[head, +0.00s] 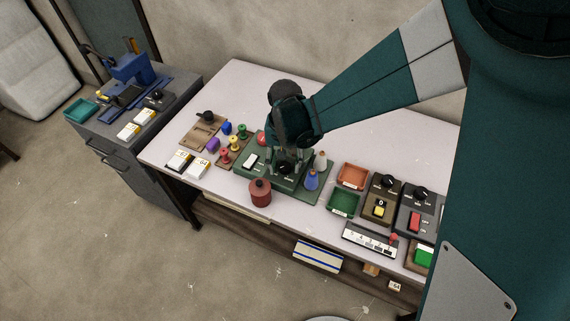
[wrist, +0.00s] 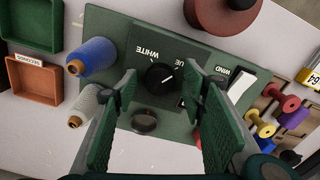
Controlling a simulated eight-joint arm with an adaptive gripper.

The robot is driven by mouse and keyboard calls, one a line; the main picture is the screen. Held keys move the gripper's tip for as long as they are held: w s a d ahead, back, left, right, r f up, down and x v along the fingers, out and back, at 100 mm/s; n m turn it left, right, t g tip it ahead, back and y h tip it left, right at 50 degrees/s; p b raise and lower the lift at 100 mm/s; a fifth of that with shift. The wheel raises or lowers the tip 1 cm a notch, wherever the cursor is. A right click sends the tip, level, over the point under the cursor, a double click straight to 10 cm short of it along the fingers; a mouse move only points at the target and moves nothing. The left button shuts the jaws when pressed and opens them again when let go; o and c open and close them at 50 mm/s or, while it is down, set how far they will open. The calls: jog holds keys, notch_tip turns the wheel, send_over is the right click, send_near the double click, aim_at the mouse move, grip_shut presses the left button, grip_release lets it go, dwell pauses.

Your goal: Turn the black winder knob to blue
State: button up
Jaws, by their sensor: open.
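The black winder knob (wrist: 158,77) sits on the dark panel of the green winder (wrist: 120,30) in the wrist view. Its white mark slants up and right, roughly toward a partly hidden label ending in "UE". The "WHITE" label is up and left of it; another label at right is mostly covered by a finger. My gripper (wrist: 161,82) is open, one finger on each side of the knob, with visible gaps. In the head view, my gripper (head: 286,160) is over the winder (head: 258,183), with the knob (head: 285,168) between the fingers.
A blue spool (wrist: 93,57) and a white spool (wrist: 92,102) stand beside the knob panel. A white WIND switch (wrist: 242,86) is on its other side. A red round pot (head: 260,194) stands at the front. Orange (head: 352,175) and green (head: 342,202) trays lie to the right.

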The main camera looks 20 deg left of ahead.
aim_at(285, 166)
jog(key=shift+r, duration=0.15)
notch_tip(285, 166, up, 12)
dwell(0.7)
dwell(0.4)
jog(key=w+d+r+m+t, duration=0.1)
jog(key=d+r, duration=0.3)
jog(key=d, duration=0.4)
jog(key=d+r+t+y, duration=0.1)
jog(key=d+r, duration=0.2)
jog(key=d, duration=0.6)
jog(key=w+d+r+m+t, duration=0.1)
jog(key=d+r, duration=0.3)
jog(key=d, duration=0.4)
jog(key=s+d+t, duration=0.1)
jog(key=s+d, duration=0.2)
jog(key=d, duration=0.4)
jog(key=s+d+r+m+t, duration=0.1)
jog(key=s+d, duration=0.2)
jog(key=d, duration=0.5)
jog(key=s+d+t+h, duration=0.1)
jog(key=s+d+t, duration=0.1)
jog(key=d, duration=0.5)
jog(key=shift+s+d+r, duration=0.25)
jog(key=shift+s+r, duration=0.1)
jog(key=shift+s, duration=0.45)
